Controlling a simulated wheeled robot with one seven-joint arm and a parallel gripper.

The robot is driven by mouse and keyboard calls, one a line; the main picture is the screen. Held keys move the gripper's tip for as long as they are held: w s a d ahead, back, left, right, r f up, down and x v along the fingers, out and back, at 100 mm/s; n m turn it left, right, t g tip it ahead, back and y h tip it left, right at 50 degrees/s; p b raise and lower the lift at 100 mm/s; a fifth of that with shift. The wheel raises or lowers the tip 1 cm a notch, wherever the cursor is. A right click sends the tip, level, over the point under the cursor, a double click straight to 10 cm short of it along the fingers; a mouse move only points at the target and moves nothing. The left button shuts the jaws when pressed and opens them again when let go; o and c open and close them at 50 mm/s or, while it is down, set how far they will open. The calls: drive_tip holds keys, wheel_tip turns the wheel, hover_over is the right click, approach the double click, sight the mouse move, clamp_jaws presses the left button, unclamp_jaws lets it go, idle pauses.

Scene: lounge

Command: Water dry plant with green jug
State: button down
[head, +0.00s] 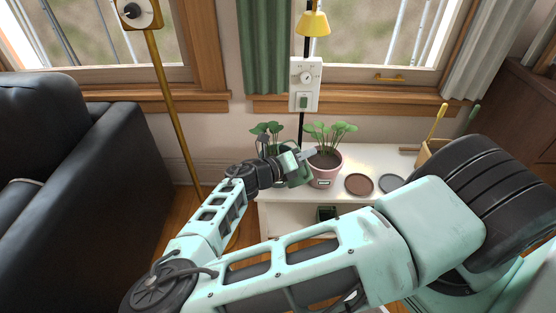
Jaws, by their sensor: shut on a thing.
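My gripper (290,163) is shut on the green jug (299,177), which is small in the head view and partly hidden by my wrist. The jug is held just left of a pink pot (325,174) with a small label on its front. A pale spout-like part reaches right toward this pot's rim. A leafy green plant (332,133) grows in the pink pot. A second leafy plant (267,130) stands to the left, its pot mostly hidden behind my gripper. I cannot tell which soil is dry, nor whether water flows.
The white shelf bench (378,157) carries a brown saucer (359,184) and a grey saucer (391,184) right of the pink pot. A wooden box (424,153) with tools stands farther right. A black sofa (75,150) and brass lamp pole (172,110) are at left.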

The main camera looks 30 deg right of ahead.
idle(0.4)
drive_tip(key=shift+s+f+m+b, duration=0.2)
drive_tip(key=shift+f+m+b, duration=0.15)
drive_tip(key=shift+b, duration=0.55)
drive_tip(key=shift+s+f+b, duration=0.1)
drive_tip(key=shift+s+b, duration=0.15)
drive_tip(key=shift+b, duration=0.45)
drive_tip(key=shift+s+r+m+p, duration=0.35)
drive_tip(key=shift+r+m+p, duration=0.1)
drive_tip(key=shift+p, duration=0.3)
drive_tip(key=shift+s+f+m+t, duration=0.15)
drive_tip(key=shift+s+m+t, duration=0.15)
drive_tip(key=shift+m, duration=0.1)
drive_tip(key=shift+s+f+m+h+b, duration=0.1)
drive_tip(key=shift+s+f+m+b, duration=0.3)
drive_tip(key=shift+f, duration=0.35)
drive_tip(key=shift+s+f+m+h+b, duration=0.1)
drive_tip(key=shift+s+f+m+b, duration=0.35)
drive_tip(key=shift+f, duration=0.35)
drive_tip(key=shift+s+f+m+h+b, duration=0.1)
drive_tip(key=shift+s+f+m+b, duration=0.15)
drive_tip(key=shift+s+f+b, duration=0.4)
drive_tip(key=shift+w+f, duration=0.1)
drive_tip(key=shift+f, duration=0.1)
